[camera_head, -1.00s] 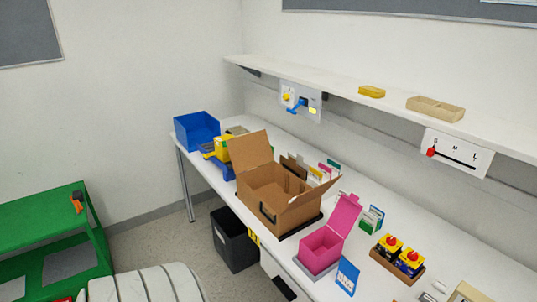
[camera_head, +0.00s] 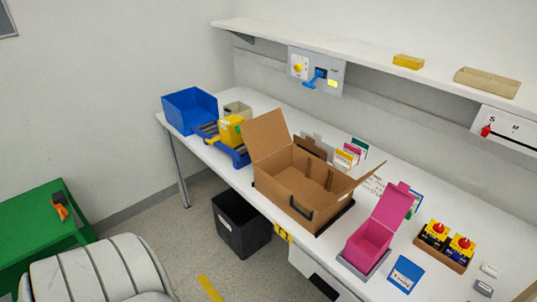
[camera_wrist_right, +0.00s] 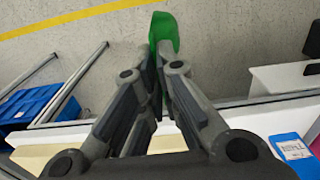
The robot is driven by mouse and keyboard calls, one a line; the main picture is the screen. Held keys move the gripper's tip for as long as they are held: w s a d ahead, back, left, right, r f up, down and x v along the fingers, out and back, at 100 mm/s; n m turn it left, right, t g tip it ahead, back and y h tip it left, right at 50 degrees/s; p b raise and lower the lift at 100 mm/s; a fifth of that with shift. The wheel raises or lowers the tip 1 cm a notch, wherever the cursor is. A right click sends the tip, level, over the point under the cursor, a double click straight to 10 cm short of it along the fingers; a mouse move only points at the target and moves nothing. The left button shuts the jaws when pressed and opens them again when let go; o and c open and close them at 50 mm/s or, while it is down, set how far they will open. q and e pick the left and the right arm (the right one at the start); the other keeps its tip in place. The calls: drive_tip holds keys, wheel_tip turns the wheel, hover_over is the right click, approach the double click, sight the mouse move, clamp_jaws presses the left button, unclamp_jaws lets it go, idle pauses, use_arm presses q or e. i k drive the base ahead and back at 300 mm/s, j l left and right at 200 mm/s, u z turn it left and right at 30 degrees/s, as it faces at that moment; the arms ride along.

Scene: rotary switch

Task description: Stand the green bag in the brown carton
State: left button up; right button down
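The brown carton (camera_head: 283,188) stands open on the white table in the head view, its flaps raised and spread. Its visible inside looks empty. My right gripper (camera_wrist_right: 158,62) shows in the right wrist view, with its fingers closed on the green bag (camera_wrist_right: 165,33). The bag sticks out beyond the fingertips, and the fingers hide part of it. The bag and both grippers are outside the head view. The bag's distance from the carton cannot be told.
A shelf (camera_head: 370,57) runs above. A black bin (camera_head: 241,225) stands below.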

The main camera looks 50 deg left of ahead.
sight(301, 196)
drive_tip(key=j+u, duration=0.15)
drive_tip(key=j, duration=1.05)
drive_tip(key=j+u, duration=0.1)
drive_tip(key=j, duration=1.15)
drive_tip(key=i, duration=0.05)
